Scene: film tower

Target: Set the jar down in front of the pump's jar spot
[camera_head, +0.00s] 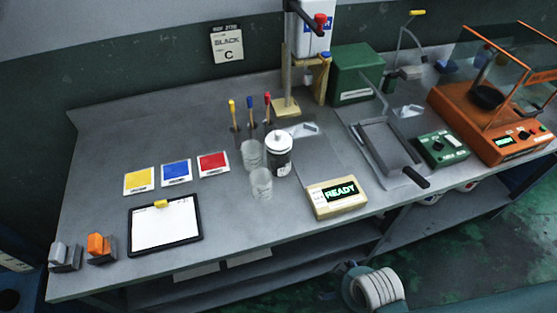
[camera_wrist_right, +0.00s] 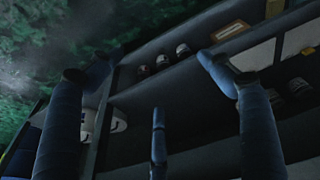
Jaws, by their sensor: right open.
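A dark jar with a white lid (camera_head: 280,155) stands upright on the grey bench, just right of two clear glass beakers (camera_head: 251,154). I cannot tell for certain which device is the pump; a tall white unit on a wooden base (camera_head: 285,107) stands behind the jar. The jar spot cannot be made out. My right gripper (camera_head: 350,270) is low, in front of the bench edge, well away from the jar. In the right wrist view its fingers (camera_wrist_right: 157,85) are spread and empty, facing the shelves under the bench. My left gripper is not in view.
A READY display box (camera_head: 337,197) sits right of the jar near the front edge. A grey tray (camera_head: 384,147), green box (camera_head: 356,73) and orange balance (camera_head: 490,118) fill the right. A clipboard (camera_head: 165,230) lies left. The front middle of the bench is fairly clear.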

